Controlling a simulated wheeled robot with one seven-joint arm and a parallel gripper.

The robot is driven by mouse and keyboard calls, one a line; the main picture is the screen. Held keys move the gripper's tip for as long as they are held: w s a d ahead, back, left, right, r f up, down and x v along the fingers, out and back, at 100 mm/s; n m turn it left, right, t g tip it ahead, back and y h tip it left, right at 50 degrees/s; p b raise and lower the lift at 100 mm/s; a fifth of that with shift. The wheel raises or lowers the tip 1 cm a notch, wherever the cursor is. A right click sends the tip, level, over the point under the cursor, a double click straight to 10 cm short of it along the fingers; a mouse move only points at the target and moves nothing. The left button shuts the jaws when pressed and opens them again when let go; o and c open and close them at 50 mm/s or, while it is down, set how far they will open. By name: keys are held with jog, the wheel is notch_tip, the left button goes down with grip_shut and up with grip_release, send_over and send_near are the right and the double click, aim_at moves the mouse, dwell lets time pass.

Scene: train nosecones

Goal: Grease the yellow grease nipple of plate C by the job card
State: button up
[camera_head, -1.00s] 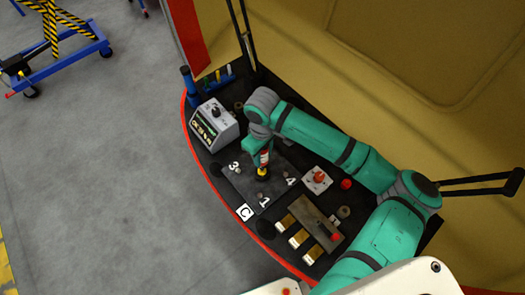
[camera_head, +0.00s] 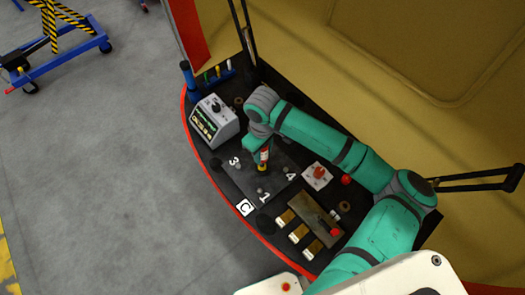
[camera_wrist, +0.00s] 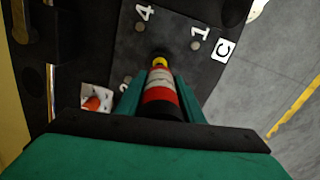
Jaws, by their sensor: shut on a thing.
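Plate C (camera_head: 246,182) is a dark plate with white numerals 1, 3 and 4 showing beside small grey bolt-like heads, and a white C label (camera_head: 245,207) at its near edge. It also shows in the wrist view (camera_wrist: 178,28). My gripper (camera_wrist: 160,85) is shut on a red, white and black cylindrical tool (camera_wrist: 161,95), which points down at the middle of the plate. A yellow part (camera_wrist: 159,62) shows at the tool's lower end. I cannot tell whether it belongs to the tool or is the nipple, nor whether the tip touches anything. No readable job card shows.
A grey box with a knob and lit display (camera_head: 214,122) stands left of the plate. A white box with a red button (camera_head: 317,175) and a red knob (camera_head: 346,180) are to its right. A tan panel (camera_head: 314,216) lies nearer. Coloured sticks (camera_head: 218,71) stand behind.

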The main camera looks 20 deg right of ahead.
jog(key=shift+f, duration=0.55)
dwell(0.6)
jog(key=shift+r, duration=2.75)
jog(key=shift+w, duration=0.15)
